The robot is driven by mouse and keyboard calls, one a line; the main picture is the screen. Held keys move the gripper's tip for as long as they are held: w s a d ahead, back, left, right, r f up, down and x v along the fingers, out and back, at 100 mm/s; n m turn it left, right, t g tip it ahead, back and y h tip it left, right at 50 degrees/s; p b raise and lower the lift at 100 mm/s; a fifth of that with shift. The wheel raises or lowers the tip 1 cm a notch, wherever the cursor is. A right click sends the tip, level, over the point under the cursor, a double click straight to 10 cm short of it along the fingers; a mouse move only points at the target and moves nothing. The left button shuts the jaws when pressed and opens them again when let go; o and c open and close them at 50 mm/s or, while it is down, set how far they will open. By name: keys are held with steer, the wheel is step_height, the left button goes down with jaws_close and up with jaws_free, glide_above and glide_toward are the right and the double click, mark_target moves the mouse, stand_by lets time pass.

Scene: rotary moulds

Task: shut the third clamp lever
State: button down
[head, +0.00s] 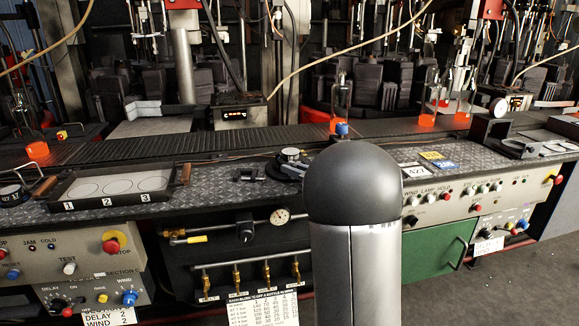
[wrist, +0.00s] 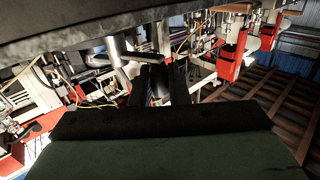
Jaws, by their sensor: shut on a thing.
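My gripper (wrist: 162,72) shows in the wrist view, with two dark fingers close together at the centre. It is shut on a dark lever-like bar (wrist: 138,57) that runs from the fingertips to the upper left, under a large dark grey surface. I cannot tell from this view which clamp lever it is. A grey metal rod (wrist: 113,46) stands beside the bar. In the head view my gripper is hidden, and no clamp lever can be made out clearly.
In the head view, a tread-plate bench (head: 235,172) carries a tray (head: 160,185) marked 1, 2, 3 and a dark round device (head: 290,156). Control panels (head: 480,200) and brass valves (head: 266,272) line its front. The wrist view shows red-and-white machine parts (wrist: 232,58) and a slatted floor (wrist: 270,100).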

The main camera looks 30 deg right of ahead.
steer(key=n+g+y, duration=0.1)
steer(key=n+y+p, duration=0.1)
steer(key=d+n+g+y+p, duration=0.1)
steer(key=y, duration=0.1)
steer(key=shift+s+d+g, duration=0.1)
steer(key=shift+s+g, duration=0.2)
steer(key=shift+s+d+f+n+g+y+p, duration=0.1)
steer(key=shift+d+n+g+y+p, duration=0.15)
steer(key=shift+n+g+y+p, duration=0.5)
steer(key=shift+n+g+y, duration=0.25)
steer(key=shift+g+y, duration=0.1)
steer(key=c, duration=1.5)
jaws_free()
steer(key=shift+f, duration=0.1)
steer(key=v, duration=1.7)
steer(key=shift+s+d, duration=0.15)
